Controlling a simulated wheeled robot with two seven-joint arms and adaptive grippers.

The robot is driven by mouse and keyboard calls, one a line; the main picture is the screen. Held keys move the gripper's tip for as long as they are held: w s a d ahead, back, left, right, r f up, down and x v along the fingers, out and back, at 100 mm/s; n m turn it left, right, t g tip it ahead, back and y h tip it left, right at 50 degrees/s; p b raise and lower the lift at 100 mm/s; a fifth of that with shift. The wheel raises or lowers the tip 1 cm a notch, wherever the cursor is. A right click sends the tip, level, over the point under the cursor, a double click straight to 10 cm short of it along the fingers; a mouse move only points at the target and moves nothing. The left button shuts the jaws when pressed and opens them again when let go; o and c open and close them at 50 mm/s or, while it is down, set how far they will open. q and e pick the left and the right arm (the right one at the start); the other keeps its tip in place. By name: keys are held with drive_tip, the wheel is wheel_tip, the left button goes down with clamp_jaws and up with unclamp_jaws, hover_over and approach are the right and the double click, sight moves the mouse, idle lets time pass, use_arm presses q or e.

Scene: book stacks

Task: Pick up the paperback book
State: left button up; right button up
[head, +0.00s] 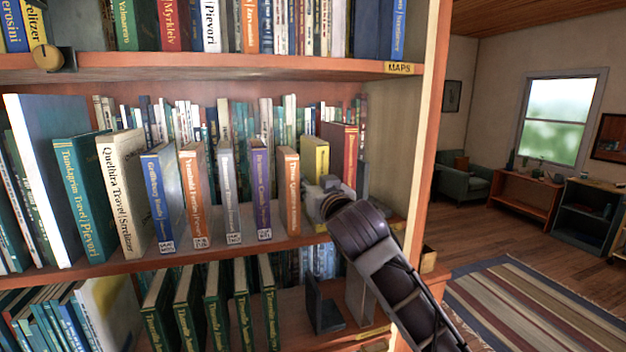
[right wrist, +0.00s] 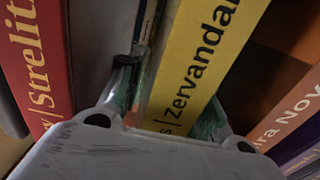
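A yellow paperback-like book (head: 315,157) stands upright on the middle shelf, between an orange-spined book and a red book. It also shows in the right wrist view (right wrist: 195,60), with black spine lettering. My right gripper (head: 322,196) is at the lower front of this book and hides part of its spine. In the right wrist view its fingers (right wrist: 168,98) lie on either side of the yellow spine. A gap shows beside the left-hand finger, so the fingers look open around the book; firm contact is not visible. My left gripper is not in view.
An orange-spined book (head: 287,190) stands close left of the yellow one, and a red book (head: 343,150) stands to its right. The wooden shelf above (head: 200,66) and the side panel (head: 435,120) bound the space. A dark bookend (head: 322,308) stands on the lower shelf.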

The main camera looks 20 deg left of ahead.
idle(0.4)
clamp_jaws()
drive_tip(key=shift+r, duration=0.1)
idle(0.3)
drive_tip(key=shift+r+b, duration=0.65)
drive_tip(key=shift+r, duration=0.85)
drive_tip(key=shift+s+d+r, duration=0.1)
drive_tip(key=shift+s+r, duration=0.05)
drive_tip(key=b, duration=0.5)
approach(314, 171)
drive_tip(key=shift+s+d+f, duration=0.25)
drive_tip(key=shift+s+d, duration=0.3)
drive_tip(key=shift+d, duration=0.25)
drive_tip(key=shift+s+d+f, duration=0.3)
drive_tip(key=shift+s+d, duration=0.3)
drive_tip(key=shift+d, duration=0.2)
